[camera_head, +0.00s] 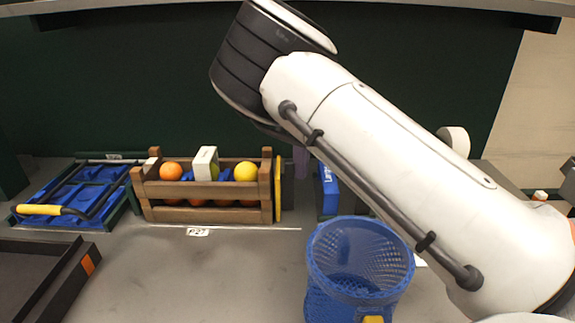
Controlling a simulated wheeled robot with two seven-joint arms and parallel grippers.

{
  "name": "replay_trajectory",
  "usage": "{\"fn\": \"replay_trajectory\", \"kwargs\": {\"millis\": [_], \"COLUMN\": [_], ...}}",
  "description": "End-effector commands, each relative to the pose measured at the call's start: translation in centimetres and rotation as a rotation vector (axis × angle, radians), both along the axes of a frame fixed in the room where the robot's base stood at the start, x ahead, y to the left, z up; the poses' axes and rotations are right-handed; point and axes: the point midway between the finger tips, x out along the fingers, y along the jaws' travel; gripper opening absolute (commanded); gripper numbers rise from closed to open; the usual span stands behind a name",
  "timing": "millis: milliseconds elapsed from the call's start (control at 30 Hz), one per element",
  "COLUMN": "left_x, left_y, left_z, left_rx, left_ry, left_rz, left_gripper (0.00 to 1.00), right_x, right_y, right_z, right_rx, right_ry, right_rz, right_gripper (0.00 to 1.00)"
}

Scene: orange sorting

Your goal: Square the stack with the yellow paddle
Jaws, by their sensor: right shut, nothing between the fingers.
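A thin yellow upright piece (278,188), perhaps the paddle, stands against the right end of a wooden crate (205,214). A dark panel is just right of it. I cannot tell which things form the stack. Flat blue trays (80,190) in a dark frame with a yellow-gripped handle (40,210) lie at the left. My right arm crosses the view from the lower right to the top middle; I see no fingertips of it. My left gripper is not in view.
The crate holds oranges (171,171), a yellow fruit (245,171) and a white box (205,163). A blue mesh basket (318,295) stands in front. A black tray (30,262) lies at lower left. A blue box (328,188) is partly behind my arm. The middle-left front table is clear.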

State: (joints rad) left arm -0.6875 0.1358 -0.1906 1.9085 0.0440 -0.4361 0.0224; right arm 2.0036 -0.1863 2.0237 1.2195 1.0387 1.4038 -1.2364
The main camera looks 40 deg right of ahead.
Motion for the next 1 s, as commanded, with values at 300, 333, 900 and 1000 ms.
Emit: {"fn": "replay_trajectory", "kwargs": {"millis": [300, 333, 900, 1000], "left_x": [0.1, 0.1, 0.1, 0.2], "left_y": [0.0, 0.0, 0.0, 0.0], "left_z": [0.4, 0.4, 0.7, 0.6], "left_rx": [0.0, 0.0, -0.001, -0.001], "left_ry": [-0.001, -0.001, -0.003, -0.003], "left_rz": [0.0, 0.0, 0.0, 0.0], "left_gripper": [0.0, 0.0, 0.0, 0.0], "right_x": [1.0, 1.1, 1.7, 1.6], "right_y": [1.1, 1.2, 2.0, 1.9], "right_z": [0.1, 0.1, 0.0, 0.0], "right_rx": [0.001, 0.001, 0.003, 0.003], "right_ry": [-0.003, -0.003, -0.002, -0.001], "right_rz": [0.003, 0.003, 0.001, 0.001], "right_gripper": [0.0, 0.0, 0.0, 0.0]}}
